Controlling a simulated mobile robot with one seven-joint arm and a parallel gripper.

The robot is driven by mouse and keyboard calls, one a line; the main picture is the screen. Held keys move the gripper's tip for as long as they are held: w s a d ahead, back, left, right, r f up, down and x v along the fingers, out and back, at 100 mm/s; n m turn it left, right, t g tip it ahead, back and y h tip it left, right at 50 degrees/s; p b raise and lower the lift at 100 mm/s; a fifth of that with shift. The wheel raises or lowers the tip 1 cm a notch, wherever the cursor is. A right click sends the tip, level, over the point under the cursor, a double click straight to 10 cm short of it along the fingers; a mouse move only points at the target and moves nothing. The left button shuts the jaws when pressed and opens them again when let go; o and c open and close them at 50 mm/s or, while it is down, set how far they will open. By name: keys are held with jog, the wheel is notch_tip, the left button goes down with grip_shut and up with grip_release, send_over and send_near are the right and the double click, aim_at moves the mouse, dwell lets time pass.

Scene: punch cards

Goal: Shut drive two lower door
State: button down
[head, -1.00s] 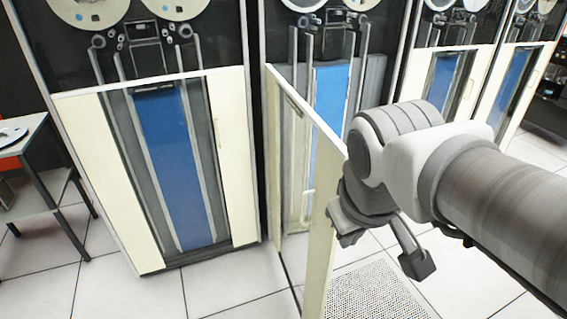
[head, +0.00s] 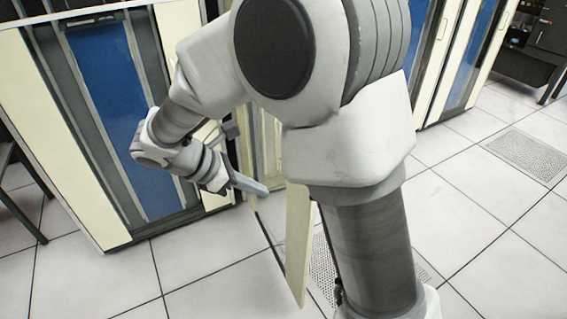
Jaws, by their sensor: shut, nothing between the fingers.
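The open lower door (head: 298,245) is a cream panel standing out from the second cabinet from the left, toward me. In the head view only its lower part shows, left of my upper arm, which hides the rest. My gripper (head: 254,186) is shut and empty. It is left of the door, in front of the cabinets, with its tip pointing right toward the door. A small gap shows between the tip and the visible panel in the picture; I cannot tell the true distance. The door's handle is hidden.
The leftmost cabinet (head: 75,135), cream with a blue panel, stands close behind my wrist. More cabinets stand at the upper right. A perforated floor tile (head: 528,155) lies at the right. The white tiled floor in front is clear. Dark table legs (head: 25,205) show at the left edge.

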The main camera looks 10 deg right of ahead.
jog(key=w+d+r+b+x, duration=0.1)
jog(key=b+x, duration=0.4)
jog(key=x, duration=0.8)
jog(key=shift+d+n, duration=0.25)
jog(key=shift+n, duration=0.05)
jog(key=shift+d+r, duration=0.1)
jog(key=shift+r, duration=0.05)
